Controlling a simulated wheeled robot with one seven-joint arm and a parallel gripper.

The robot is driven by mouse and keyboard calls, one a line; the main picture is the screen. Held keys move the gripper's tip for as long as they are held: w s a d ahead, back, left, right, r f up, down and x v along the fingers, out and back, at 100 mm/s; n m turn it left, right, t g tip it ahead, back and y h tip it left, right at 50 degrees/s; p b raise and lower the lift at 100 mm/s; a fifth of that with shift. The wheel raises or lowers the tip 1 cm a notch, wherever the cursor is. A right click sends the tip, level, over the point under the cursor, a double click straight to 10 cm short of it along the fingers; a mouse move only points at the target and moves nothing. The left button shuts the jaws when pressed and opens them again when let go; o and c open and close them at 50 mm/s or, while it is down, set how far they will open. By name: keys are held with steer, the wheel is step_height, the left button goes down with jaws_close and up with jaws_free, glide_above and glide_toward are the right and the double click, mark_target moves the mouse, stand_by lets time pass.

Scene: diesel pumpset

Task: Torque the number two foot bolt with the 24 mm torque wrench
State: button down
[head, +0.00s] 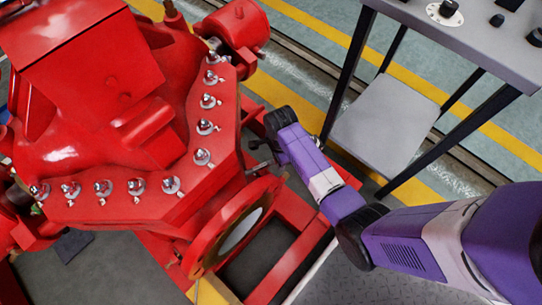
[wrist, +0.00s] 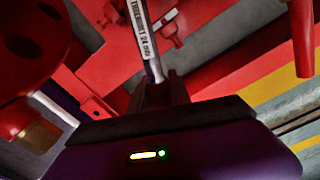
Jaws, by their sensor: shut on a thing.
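My gripper (wrist: 160,88) is shut on the torque wrench (wrist: 142,28), whose silvery shaft carries a pale label that seems to read 24 mm. In the wrist view the wrench rises from between the fingers and runs out of the top edge, so its head is out of sight. In the head view my gripper (head: 264,155) is low beside the right side of the red pumpset (head: 110,80), and the wrench is hardly visible there. A red fitting with small bolt-like ends (wrist: 166,28) lies just right of the wrench. I cannot tell which foot bolt is number two.
Red base rails (head: 290,262) and a round red flange (head: 215,235) lie close to my gripper. A grey table (head: 440,35) on dark legs with a lower shelf (head: 385,125) stands to the right. Yellow-striped floor shows between. In the wrist view, red parts crowd both sides.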

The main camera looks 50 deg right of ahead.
steer(key=shift+r+p, duration=0.15)
steer(key=shift+p, duration=0.15)
steer(key=w+f+n+b, duration=0.3)
steer(key=w+f+n, duration=0.1)
steer(key=w+n, duration=0.2)
steer(key=shift+w+d+f, duration=0.35)
steer(key=shift+w+d, duration=0.1)
steer(key=shift+w, duration=0.15)
stand_by(0.5)
stand_by(1.1)
steer(key=shift+f+b, duration=0.3)
steer(key=shift+f, duration=0.35)
stand_by(0.4)
stand_by(0.3)
